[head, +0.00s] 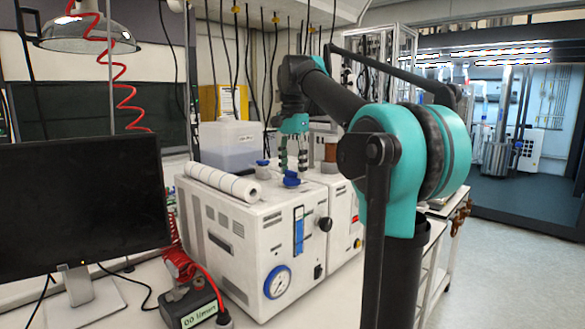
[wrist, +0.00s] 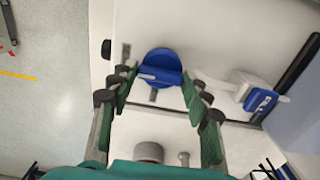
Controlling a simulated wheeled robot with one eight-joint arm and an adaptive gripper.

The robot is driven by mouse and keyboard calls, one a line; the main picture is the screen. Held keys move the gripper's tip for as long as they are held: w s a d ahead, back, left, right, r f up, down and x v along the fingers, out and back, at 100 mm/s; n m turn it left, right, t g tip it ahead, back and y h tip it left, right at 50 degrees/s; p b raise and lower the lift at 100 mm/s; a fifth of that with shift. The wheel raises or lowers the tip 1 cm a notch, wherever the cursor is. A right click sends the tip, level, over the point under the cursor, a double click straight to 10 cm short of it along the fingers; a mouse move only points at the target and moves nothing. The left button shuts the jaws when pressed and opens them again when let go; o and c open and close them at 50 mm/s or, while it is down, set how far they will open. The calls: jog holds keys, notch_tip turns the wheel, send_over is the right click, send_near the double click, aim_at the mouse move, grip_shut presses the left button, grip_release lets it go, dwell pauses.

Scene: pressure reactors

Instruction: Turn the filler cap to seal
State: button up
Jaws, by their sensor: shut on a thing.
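The blue filler cap (head: 291,180) sits on top of the white reactor box (head: 250,225). In the wrist view the cap (wrist: 160,62) is a round blue disc with a raised bar across it. My gripper (head: 292,169) reaches down over the cap from above. In the wrist view my gripper (wrist: 158,84) has its green fingers on either side of the cap's bar, shut on the cap. The fingertips hide part of the cap's edge.
A second blue-topped fitting (head: 262,163) stands beside the cap. A white roll (head: 222,183) lies on the box. A monitor (head: 85,205) and a black device with a green label (head: 192,300) stand nearby.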

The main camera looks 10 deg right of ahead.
aim_at(292, 171)
dwell(0.5)
jog(key=o, duration=1.2)
jog(key=shift+c, duration=0.2)
notch_tip(292, 171, up, 12)
jog(key=shift+s, duration=0.15)
